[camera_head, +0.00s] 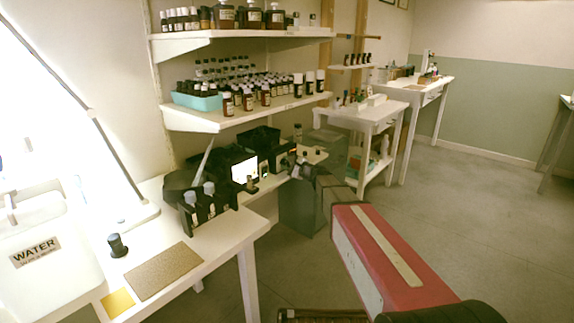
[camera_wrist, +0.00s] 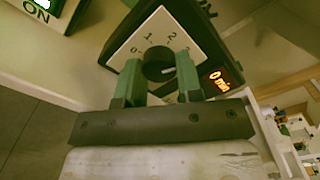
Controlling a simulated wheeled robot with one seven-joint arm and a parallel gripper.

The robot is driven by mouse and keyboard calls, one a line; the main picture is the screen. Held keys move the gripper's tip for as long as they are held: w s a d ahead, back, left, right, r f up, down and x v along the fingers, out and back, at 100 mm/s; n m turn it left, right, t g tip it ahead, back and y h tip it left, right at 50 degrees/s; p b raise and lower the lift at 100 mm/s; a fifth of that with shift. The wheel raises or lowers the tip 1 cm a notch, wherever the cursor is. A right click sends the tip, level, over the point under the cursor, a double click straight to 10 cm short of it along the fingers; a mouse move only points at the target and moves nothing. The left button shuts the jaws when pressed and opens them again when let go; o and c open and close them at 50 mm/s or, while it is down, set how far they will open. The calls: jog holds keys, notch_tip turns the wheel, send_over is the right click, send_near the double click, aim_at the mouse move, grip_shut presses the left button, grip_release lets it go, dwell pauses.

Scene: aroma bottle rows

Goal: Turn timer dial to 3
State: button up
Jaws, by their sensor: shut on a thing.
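The timer (camera_wrist: 206,37) is a dark box with a pale square face marked 0, 1, 2 and a partly hidden further number. Its round dark dial (camera_wrist: 158,54) sits in the middle of the face. A lit orange display (camera_wrist: 221,80) beside the face reads "0 min". My gripper (camera_wrist: 160,72) has its two green fingers on either side of the dial and is shut on it. In the head view my gripper is hard to make out, at the far end of my arm near the dark boxes on the bench.
In the wrist view a green and white "ON" sign (camera_wrist: 38,10) is at upper left. In the head view, a rack of bottles (camera_head: 207,205) and a brown mat (camera_head: 150,270) are on the near bench. Shelves of bottles (camera_head: 250,110) hang above. The floor at right is clear.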

dwell(0.4)
jog(key=o, duration=0.9)
jog(key=shift+d, duration=0.1)
jog(key=v, duration=1)
jog(key=shift+s+d, duration=0.25)
jog(key=shift+s, duration=0.05)
